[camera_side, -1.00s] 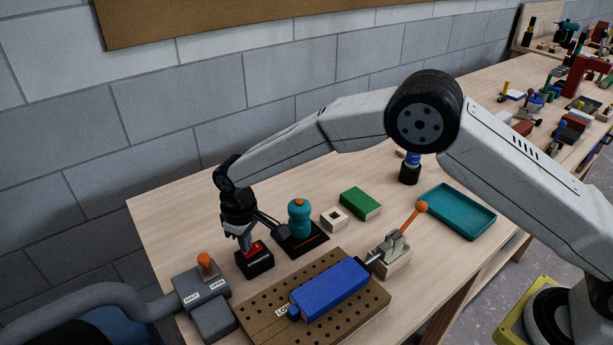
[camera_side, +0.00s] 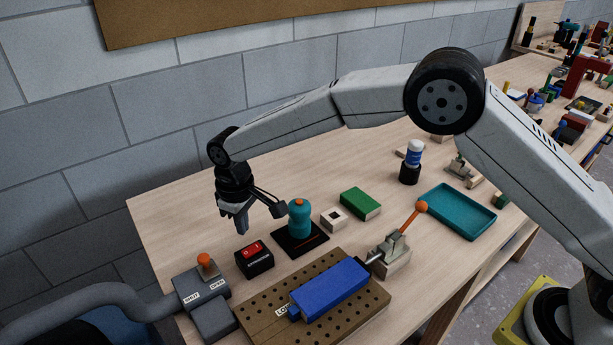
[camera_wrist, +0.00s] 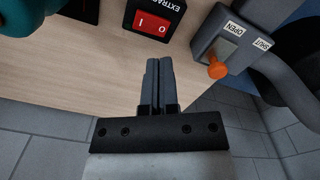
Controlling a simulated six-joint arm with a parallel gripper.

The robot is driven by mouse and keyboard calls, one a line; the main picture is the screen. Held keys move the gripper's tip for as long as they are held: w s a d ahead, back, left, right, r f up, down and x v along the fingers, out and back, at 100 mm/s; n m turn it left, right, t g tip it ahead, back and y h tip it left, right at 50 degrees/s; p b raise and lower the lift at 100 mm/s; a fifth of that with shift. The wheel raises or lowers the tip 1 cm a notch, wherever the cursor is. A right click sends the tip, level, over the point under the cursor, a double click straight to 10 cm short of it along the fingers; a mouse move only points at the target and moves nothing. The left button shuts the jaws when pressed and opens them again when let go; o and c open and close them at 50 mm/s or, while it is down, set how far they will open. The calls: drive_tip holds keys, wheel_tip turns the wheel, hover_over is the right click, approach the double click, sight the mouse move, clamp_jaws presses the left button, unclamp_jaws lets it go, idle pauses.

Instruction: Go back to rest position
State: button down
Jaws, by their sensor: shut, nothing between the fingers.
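My gripper (camera_side: 238,222) is shut and empty. In the side view it hangs in the air above the table, behind and a little left of the black switch box with the red rocker (camera_side: 254,251). In the wrist view the two fingers of my gripper (camera_wrist: 160,65) lie together, pointing toward the red rocker (camera_wrist: 152,23), which is marked I and O. The fingers are apart from the switch box.
A grey box with an orange lever (camera_side: 206,262) and hose stands left. A teal bottle (camera_side: 299,222), a green block (camera_side: 360,204) and a toggle clamp (camera_side: 392,257) stand right. A teal tray (camera_side: 458,210) is farther right.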

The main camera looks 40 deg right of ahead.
drive_tip(key=shift+r, duration=0.35)
drive_tip(key=shift+d+r, duration=0.1)
drive_tip(key=shift+d, duration=0.35)
drive_tip(key=s+d+r+m+t, duration=0.2)
drive_tip(key=s+d+m, duration=0.4)
drive_tip(key=s+d, duration=1.7)
drive_tip(key=shift+d+r+t, duration=0.3)
drive_tip(key=shift+d+r, duration=0.05)
drive_tip(key=shift+d, duration=0.8)
